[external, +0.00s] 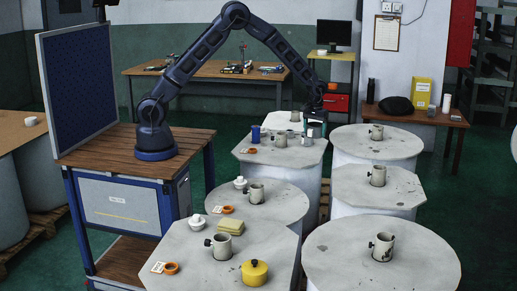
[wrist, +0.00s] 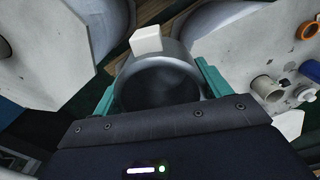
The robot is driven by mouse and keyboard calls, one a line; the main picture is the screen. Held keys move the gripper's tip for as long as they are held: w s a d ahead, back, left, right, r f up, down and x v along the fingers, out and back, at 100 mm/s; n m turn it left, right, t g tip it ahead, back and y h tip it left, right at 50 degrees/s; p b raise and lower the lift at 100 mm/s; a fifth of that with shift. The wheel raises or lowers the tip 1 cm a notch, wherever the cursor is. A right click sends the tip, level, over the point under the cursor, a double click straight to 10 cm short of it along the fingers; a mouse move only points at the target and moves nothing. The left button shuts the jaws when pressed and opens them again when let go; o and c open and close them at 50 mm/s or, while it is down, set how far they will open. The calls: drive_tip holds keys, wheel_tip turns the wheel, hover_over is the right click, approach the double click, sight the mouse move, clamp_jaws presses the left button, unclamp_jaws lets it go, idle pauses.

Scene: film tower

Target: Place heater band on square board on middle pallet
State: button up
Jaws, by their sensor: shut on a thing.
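My gripper (external: 315,119) is low near the right corner of the far pale board with cut corners (external: 258,156). In the wrist view its teal fingers (wrist: 158,78) are shut on the heater band, a grey metal ring (wrist: 160,57) with a white block (wrist: 147,39) on its rim. The band is over a gap between pale boards; floor and wooden slats show beyond it. Another pale board with cut corners (external: 347,191) stands in the middle of the right row. The pictures do not settle which board is on the middle pallet.
Round boards (external: 352,143) (external: 340,258) stand at the back and front of the right row. Several beige cylinders with knobs (external: 381,247) stand on boards. A yellow pot (external: 254,272) and orange rings (external: 171,268) lie at the front. A dark blue panel (external: 78,83) stands by my base.

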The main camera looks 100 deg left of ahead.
drive_tip(key=w+d+m, duration=0.2)
drive_tip(key=w+d, duration=0.1)
drive_tip(key=d, duration=0.9)
drive_tip(key=w+d+m, duration=0.1)
drive_tip(key=w+d, duration=0.1)
drive_tip(key=d, duration=0.9)
drive_tip(key=s+d+m, duration=0.2)
drive_tip(key=d+m, duration=0.2)
drive_tip(key=d, duration=2.2)
drive_tip(key=m, duration=0.7)
hover_over(205, 275)
wheel_tip(205, 275, down, 19)
drive_tip(key=shift+f, duration=0.15)
drive_tip(key=o, duration=1.2)
drive_tip(key=shift+c, duration=0.2)
